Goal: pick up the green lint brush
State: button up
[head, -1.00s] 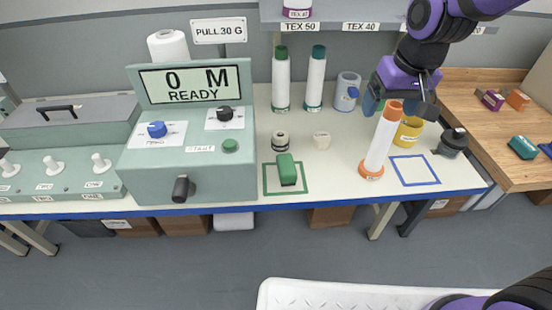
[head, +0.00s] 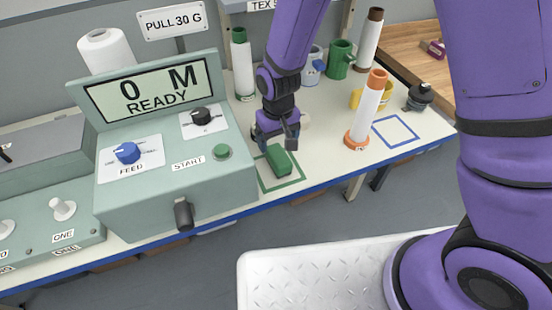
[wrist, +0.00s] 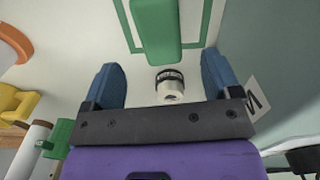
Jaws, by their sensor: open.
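The green lint brush (head: 279,160) lies inside a green square outline (head: 294,180) on the white worktop, close to the front edge. My gripper (head: 277,139) is just behind and above it, pointing down, open and empty. In the wrist view the brush (wrist: 157,30) shows at the top middle, beyond the blue fingertips of my gripper (wrist: 158,64). The brush lines up roughly with the gap between the fingers, and the fingers appear clear of it.
A small white-and-black roll (wrist: 170,86) stands beneath the gap. The teal machine (head: 165,150) is close on the left. A white cone with orange base (head: 367,112) stands right, beside a blue square outline (head: 395,131). Worktop between brush and cone is clear.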

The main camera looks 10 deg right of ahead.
aim_at(278, 155)
jog(key=shift+s+f, duration=0.2)
jog(key=shift+f, duration=3.8)
jog(key=shift+c, duration=0.5)
jog(key=c, duration=0.9)
